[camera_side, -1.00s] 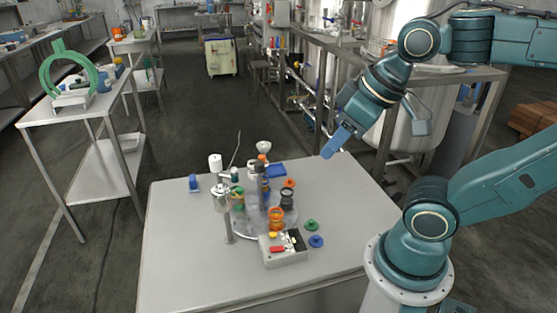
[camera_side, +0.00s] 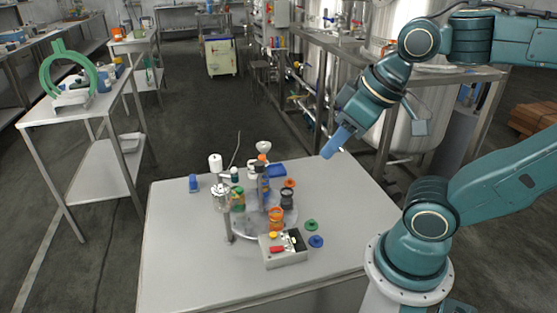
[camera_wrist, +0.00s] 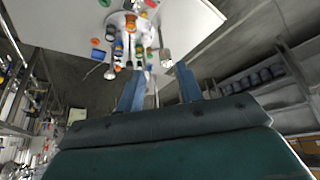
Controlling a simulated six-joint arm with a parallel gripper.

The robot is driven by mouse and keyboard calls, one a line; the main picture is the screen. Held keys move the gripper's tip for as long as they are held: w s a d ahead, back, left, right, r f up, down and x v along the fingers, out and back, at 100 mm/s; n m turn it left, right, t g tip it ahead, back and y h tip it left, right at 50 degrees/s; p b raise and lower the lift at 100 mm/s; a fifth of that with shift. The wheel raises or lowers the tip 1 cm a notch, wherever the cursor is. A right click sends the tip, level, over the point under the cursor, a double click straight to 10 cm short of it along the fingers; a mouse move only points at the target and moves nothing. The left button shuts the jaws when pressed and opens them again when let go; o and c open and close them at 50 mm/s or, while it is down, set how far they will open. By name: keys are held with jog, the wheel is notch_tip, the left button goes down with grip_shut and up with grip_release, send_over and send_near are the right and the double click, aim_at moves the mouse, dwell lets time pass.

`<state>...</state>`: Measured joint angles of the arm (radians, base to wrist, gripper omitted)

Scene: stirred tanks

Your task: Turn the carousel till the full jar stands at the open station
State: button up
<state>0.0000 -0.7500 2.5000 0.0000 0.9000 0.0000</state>
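The grey round carousel (camera_side: 250,226) stands on the table with several jars around a central post (camera_side: 263,185). An orange jar (camera_side: 276,219) is at its front, a dark jar (camera_side: 287,199) at its right and a green jar (camera_side: 238,201) at its left. I cannot tell which jar is full, nor which station is open. My gripper (camera_side: 329,153) hangs in the air above and right of the carousel, touching nothing. In the wrist view its two blue fingers (camera_wrist: 160,88) are apart with nothing between them; the jars show beyond them, near the top.
A grey box (camera_side: 286,256) with coloured parts stands before the carousel. A green lid (camera_side: 311,225) and a blue lid (camera_side: 316,241) lie to its right. A blue tray (camera_side: 276,171) and a white funnel (camera_side: 263,147) are behind. The table's front left (camera_side: 185,260) is clear.

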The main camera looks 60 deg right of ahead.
jog(key=shift+o, duration=0.2)
jog(key=shift+o, duration=1.3)
jog(key=n+g, duration=0.1)
jog(key=g, duration=0.5)
send_over(259, 163)
notch_tip(259, 163, down, 8)
jog(key=shift+f, duration=0.2)
notch_tip(259, 163, down, 14)
jog(key=shift+s+r, duration=0.1)
